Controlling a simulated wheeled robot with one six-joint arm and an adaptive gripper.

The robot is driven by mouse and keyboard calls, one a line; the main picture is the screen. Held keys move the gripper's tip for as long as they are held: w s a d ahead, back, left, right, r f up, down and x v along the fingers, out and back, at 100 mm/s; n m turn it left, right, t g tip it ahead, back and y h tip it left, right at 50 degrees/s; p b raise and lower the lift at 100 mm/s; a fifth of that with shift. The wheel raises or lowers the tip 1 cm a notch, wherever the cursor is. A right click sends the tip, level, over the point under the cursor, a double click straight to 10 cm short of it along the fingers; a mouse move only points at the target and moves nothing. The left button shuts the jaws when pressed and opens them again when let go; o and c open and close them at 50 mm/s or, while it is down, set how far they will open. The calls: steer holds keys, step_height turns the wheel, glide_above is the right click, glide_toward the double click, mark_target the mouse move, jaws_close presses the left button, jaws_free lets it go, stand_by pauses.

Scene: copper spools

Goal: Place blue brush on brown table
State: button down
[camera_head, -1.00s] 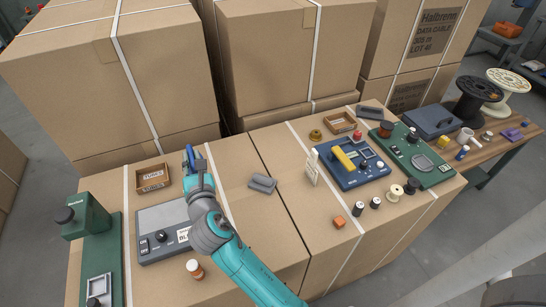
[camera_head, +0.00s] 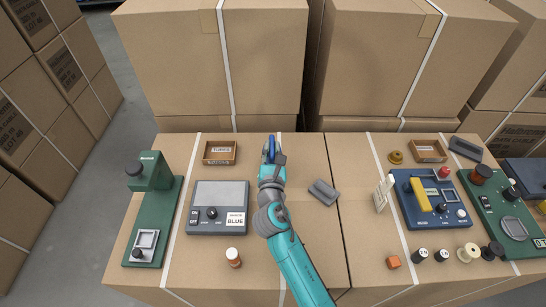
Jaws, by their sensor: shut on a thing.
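My gripper (camera_head: 272,158) is shut on the blue brush (camera_head: 270,147), which shows as a small blue shape at the gripper's far end. The gripper is above the left carton top, between the grey scale-like device and a grey block. The fingers and most of the brush are too small or hidden to make out. Only a sliver of the brown table (camera_head: 533,204) shows at the far right edge, beyond the green panel, far from my gripper.
Tall cartons (camera_head: 215,60) stand behind. A dark blue case (camera_head: 524,171) is far right.

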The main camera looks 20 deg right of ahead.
steer(key=shift+f, duration=1.7)
steer(key=shift+f, duration=0.1)
steer(key=c, duration=1.1)
jaws_free()
steer(key=v, duration=1.2)
steer(key=shift+s, duration=0.1)
